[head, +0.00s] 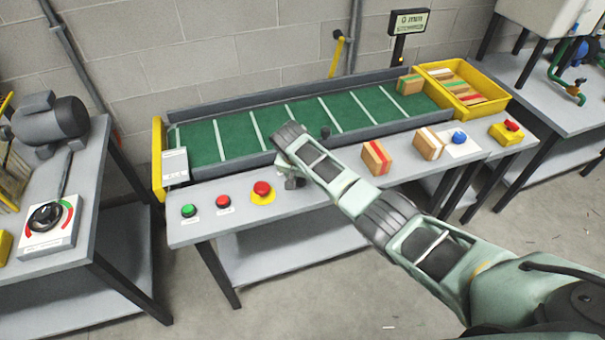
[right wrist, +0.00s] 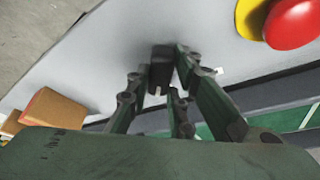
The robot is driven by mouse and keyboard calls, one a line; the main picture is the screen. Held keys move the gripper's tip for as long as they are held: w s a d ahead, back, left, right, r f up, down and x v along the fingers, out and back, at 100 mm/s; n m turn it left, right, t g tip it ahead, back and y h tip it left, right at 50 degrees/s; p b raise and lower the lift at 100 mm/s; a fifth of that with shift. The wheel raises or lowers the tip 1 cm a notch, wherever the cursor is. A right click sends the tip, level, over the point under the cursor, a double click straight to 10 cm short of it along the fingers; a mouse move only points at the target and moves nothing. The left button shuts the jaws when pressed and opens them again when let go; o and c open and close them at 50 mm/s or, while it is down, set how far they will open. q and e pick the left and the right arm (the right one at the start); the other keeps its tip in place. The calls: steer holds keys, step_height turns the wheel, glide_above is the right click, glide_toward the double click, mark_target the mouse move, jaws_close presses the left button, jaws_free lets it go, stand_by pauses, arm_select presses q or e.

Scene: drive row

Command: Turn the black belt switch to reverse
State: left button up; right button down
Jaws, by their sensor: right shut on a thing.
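The black belt switch (right wrist: 161,68) shows in the right wrist view as a dark knob on the grey table top, between the fingertips of my right gripper (right wrist: 165,75). The fingers are closed around it. A small pale mark shows at the knob's near end; I cannot tell which setting it points to. In the head view my right gripper (head: 291,179) reaches down to the table front, right of the red mushroom button, and the arm hides the switch. My left gripper is not in view.
A green button (head: 188,210), a red button (head: 222,201) and a red mushroom button (head: 262,188) stand left of the gripper. Striped boxes (head: 376,158) stand to its right. The green belt (head: 345,111) runs behind. A dial (head: 45,216) sits on the left table.

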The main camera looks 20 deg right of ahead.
steer(key=shift+m, duration=0.6)
steer(key=c, duration=1.6)
jaws_free()
steer(key=shift+h, duration=0.3)
steer(key=shift+o, duration=0.2)
steer(key=shift+r, duration=0.1)
steer(key=v, duration=1.2)
steer(key=shift+w, duration=0.25)
